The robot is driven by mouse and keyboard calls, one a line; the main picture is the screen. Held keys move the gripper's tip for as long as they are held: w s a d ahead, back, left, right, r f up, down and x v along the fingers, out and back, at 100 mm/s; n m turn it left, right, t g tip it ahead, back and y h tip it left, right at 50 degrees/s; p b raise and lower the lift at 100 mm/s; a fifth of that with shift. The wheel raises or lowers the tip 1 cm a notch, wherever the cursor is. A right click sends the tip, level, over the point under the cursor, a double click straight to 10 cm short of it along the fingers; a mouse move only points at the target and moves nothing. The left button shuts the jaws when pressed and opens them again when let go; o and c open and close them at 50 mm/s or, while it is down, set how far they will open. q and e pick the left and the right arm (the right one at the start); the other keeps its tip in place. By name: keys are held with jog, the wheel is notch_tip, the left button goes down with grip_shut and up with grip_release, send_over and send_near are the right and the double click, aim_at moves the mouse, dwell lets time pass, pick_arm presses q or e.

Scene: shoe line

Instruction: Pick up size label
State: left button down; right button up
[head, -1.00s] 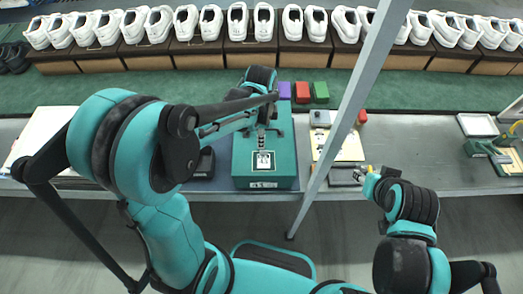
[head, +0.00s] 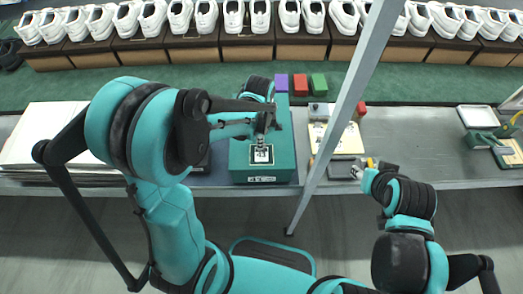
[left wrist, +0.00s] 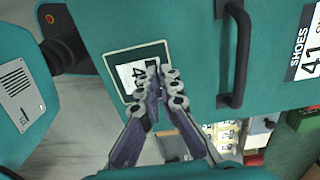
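The size label (left wrist: 139,82) is a small white card with dark digits, apparently 43, at a dark square on the green shoe box (left wrist: 195,70). In the head view the size label (head: 261,154) shows just below my left gripper (head: 262,138), on the near part of the green box (head: 240,160). In the left wrist view my left gripper (left wrist: 160,72) has its fingertips together over the label's edge and appears shut on it; the fingers hide part of the card. My right gripper (head: 362,169) is low at the table's front edge, too small to read.
A cream board (head: 345,140) lies beyond the post. White shoes (head: 246,17) line the back. The table (head: 430,150) farther right is largely clear.

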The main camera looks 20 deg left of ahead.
pick_arm(q)
jog(key=shift+r+p, duration=0.3)
jog(key=shift+r, duration=0.25)
jog(key=r+p, duration=0.1)
jog(key=r, duration=0.1)
jog(key=d+r, duration=0.1)
jog(key=r, duration=0.1)
jog(key=shift+p, duration=0.35)
jog(key=d+r+p, duration=0.2)
jog(key=d+r, duration=0.4)
jog(key=d, duration=0.4)
jog(key=shift+w+d, duration=0.35)
jog(key=shift+w, duration=0.05)
